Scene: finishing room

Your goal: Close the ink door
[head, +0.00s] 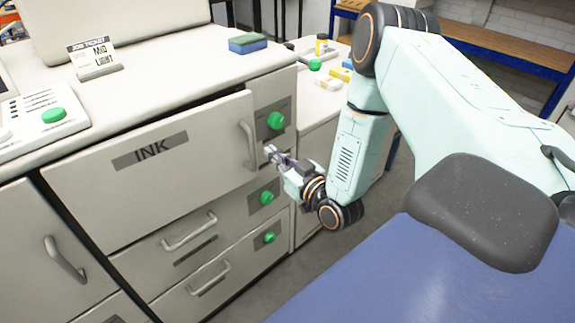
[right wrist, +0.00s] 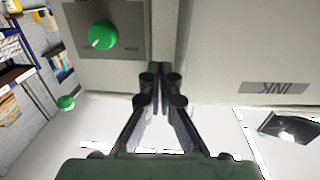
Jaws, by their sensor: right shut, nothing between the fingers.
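The ink door (head: 190,185) is a wide cream panel marked INK on the press front, with an upright handle (head: 247,145) near its right edge. A dark gap runs along its top edge, so it looks slightly ajar. My right gripper (head: 268,151) is shut and empty at the door's right edge, just right of the handle; whether it touches is unclear. In the right wrist view the shut fingertips (right wrist: 160,72) point at the press front, with the INK label upside down on the door (right wrist: 235,60) at the right. My left gripper is not in view.
A green knob (head: 276,120) sits on a grey plate right of the door. Drawers with handles (head: 190,232) and green knobs lie below. The countertop (head: 175,75) holds a job ticket stand (head: 95,59) and a blue-green sponge (head: 248,43).

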